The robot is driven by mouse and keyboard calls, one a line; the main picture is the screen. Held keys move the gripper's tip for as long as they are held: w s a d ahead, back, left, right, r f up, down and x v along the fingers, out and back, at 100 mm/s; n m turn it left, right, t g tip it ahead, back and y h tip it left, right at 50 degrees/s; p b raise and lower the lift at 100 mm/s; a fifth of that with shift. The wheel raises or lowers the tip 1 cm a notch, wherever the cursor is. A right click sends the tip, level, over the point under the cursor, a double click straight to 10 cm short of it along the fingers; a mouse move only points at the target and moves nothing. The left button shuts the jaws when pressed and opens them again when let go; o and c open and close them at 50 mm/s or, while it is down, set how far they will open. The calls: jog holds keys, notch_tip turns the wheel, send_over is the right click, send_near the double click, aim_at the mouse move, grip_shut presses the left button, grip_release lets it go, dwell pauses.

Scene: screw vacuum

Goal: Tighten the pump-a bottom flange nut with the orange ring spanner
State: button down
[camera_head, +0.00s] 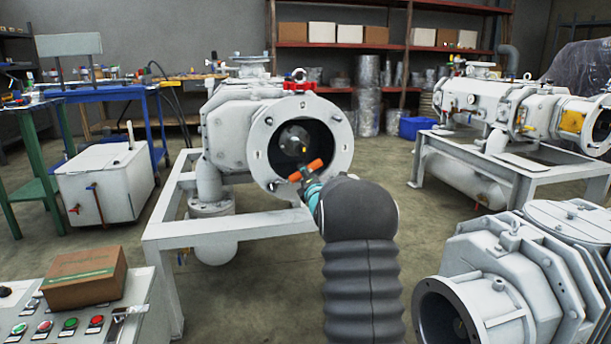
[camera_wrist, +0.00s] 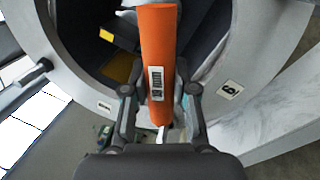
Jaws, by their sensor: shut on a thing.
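The orange ring spanner (camera_wrist: 158,50) is in my gripper (camera_wrist: 158,92), its handle pinched between the two fingers. In the head view its orange part (camera_head: 313,166) shows at the lower part of the flange opening, just beyond my gripper (camera_head: 306,177). The round pale flange (camera_head: 342,157) of the nearer central pump (camera_head: 228,135) faces me.
The pump stands on a pale steel frame (camera_head: 215,230). Another pump lies at the lower right (camera_head: 520,260), and one stands on a frame at the right (camera_head: 500,108). A control panel with a cardboard box (camera_head: 88,277) is at the lower left. Bare floor lies between the frames.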

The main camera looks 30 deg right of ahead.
jog(key=shift+a+r, duration=0.1)
jog(key=shift+r, duration=0.1)
jog(key=shift+s, duration=0.1)
jog(key=r+v, duration=0.1)
jog(key=v, duration=0.6)
jog(key=shift+s+a, duration=0.15)
dwell(0.9)
dwell(0.4)
jog(key=shift+r, duration=0.1)
